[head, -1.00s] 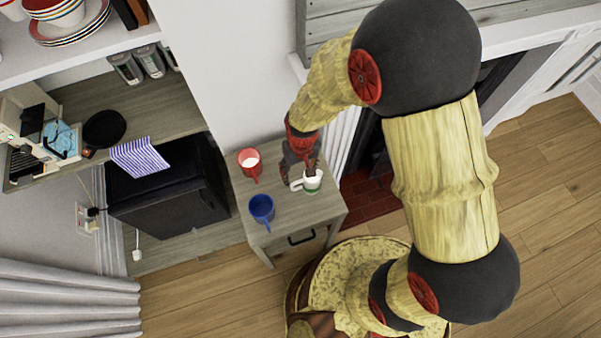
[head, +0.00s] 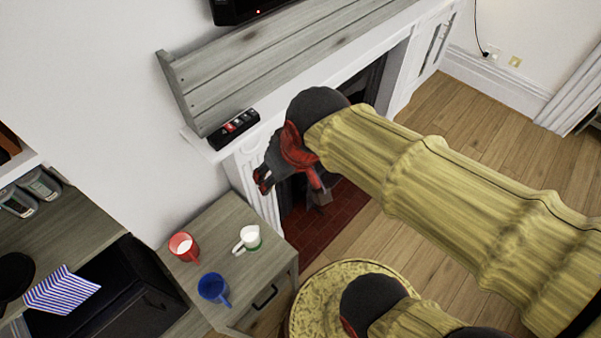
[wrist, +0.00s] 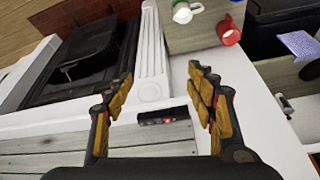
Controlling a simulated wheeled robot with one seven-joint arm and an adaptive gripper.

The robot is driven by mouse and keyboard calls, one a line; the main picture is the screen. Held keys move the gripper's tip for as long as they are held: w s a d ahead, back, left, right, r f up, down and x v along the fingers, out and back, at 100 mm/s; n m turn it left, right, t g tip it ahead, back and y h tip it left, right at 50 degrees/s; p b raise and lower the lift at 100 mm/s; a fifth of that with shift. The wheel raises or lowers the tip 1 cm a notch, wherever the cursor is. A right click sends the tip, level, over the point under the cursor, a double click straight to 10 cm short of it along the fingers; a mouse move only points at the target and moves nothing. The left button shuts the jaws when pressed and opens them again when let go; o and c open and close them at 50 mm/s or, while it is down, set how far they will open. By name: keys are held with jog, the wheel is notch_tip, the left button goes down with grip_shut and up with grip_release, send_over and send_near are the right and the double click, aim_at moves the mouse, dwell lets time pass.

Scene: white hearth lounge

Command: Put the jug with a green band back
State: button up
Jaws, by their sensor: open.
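The white jug with a green band (head: 250,237) stands upright on the small grey wooden cabinet (head: 213,225), near its right side. Its handle points left in the head view. It also shows at the top of the wrist view (wrist: 184,12), partly cut off. My gripper (wrist: 160,75) is open and empty, its two fingers wide apart. In the head view it hangs above and beyond the jug, in front of the fireplace mantel, apart from the jug.
A red jug (head: 183,246) and a blue jug (head: 213,288) share the cabinet top. A black remote-like device (head: 234,129) lies on the white mantel by a grey wooden shelf (head: 290,55). A striped cloth (head: 62,289) lies at the lower left.

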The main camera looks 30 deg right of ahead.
jog(key=shift+m+t, duration=0.3)
jog(key=shift+t, duration=0.1)
jog(key=s+r, duration=0.1)
jog(key=s+d+r, duration=0.2)
jog(key=s, duration=0.1)
jog(key=shift+d, duration=0.1)
jog(key=shift+f+b, duration=0.7)
jog(key=shift+f, duration=0.05)
